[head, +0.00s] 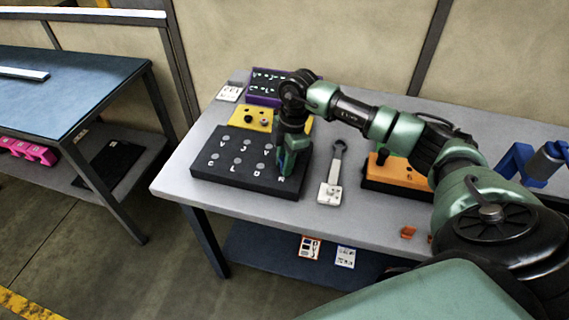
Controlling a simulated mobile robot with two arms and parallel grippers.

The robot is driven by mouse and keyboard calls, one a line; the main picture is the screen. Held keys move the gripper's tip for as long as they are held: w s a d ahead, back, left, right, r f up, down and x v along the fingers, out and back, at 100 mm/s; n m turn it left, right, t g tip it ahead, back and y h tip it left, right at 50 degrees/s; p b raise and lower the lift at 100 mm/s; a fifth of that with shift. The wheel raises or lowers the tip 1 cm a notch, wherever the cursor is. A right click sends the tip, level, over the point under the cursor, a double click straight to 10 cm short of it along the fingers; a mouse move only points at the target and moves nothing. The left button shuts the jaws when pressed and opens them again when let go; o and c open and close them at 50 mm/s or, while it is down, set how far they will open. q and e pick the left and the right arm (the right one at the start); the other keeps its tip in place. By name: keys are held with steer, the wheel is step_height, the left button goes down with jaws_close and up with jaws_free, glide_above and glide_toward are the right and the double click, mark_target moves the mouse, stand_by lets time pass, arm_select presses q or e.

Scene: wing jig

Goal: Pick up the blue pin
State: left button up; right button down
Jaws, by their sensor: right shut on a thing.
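My right gripper (284,168) points down over the right front part of a dark board (232,178) with letters and round grey spots. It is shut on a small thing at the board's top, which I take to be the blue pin. The fingers hide most of it, and I cannot tell whether it is still seated in the board. My left gripper is not in view.
The board is on a grey table (325,215). Behind it are a yellow block (265,113) and a purple-edged panel (262,100). A grey wrench-like tool (331,175), an orange-topped block (385,183) and blue parts (520,163) are to the right.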

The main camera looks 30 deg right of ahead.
steer(key=shift+r, duration=0.1)
step_height(320, 180, up, 20)
steer(key=b, duration=0.3)
steer(key=shift+f, duration=0.2)
stand_by(0.4)
